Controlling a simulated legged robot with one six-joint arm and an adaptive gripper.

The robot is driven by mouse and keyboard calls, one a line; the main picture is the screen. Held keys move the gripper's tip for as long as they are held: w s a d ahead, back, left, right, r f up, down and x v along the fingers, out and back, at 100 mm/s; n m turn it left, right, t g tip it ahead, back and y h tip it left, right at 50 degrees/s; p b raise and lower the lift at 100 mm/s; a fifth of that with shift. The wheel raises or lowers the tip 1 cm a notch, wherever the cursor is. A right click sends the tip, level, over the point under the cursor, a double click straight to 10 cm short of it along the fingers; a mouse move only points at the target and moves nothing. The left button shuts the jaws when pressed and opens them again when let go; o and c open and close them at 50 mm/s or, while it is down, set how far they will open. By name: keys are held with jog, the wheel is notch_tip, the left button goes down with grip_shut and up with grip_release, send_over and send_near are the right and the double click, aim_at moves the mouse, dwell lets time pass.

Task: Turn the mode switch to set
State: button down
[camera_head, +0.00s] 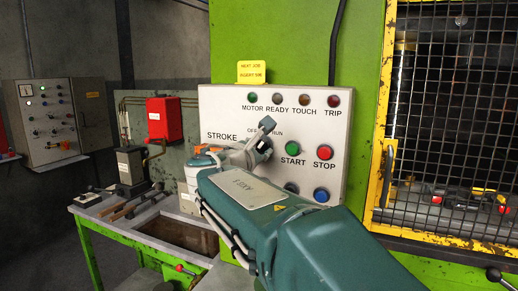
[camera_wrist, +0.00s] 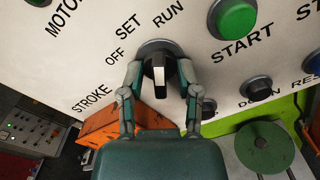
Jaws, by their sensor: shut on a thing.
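The mode switch (camera_wrist: 158,66) is a black knob with a white stripe on the pale control panel (camera_head: 221,107). The labels OFF, SET and RUN curve around it in the wrist view. The white stripe runs nearly upright in that view; I cannot tell exactly which label it points to. My gripper (camera_wrist: 162,80) has one finger on each side of the knob and is shut on it. In the head view, my gripper (camera_head: 262,138) and arm hide most of the switch and part of its labels.
A green START button (camera_head: 292,148) and a red STOP button (camera_head: 324,152) sit right of the switch. Indicator lamps line the panel's top. A yellow-framed mesh guard (camera_head: 440,110) stands at right, a workbench (camera_head: 133,228) with tools at left.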

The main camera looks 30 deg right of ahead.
jog(key=n, duration=0.6)
jog(key=shift+r+n, duration=0.1)
jog(key=shift+n, duration=0.3)
dwell(0.4)
jog(key=c, duration=0.7)
grip_release()
jog(key=shift+w, duration=0.1)
jog(key=shift+a, duration=0.1)
jog(key=v, duration=1.2)
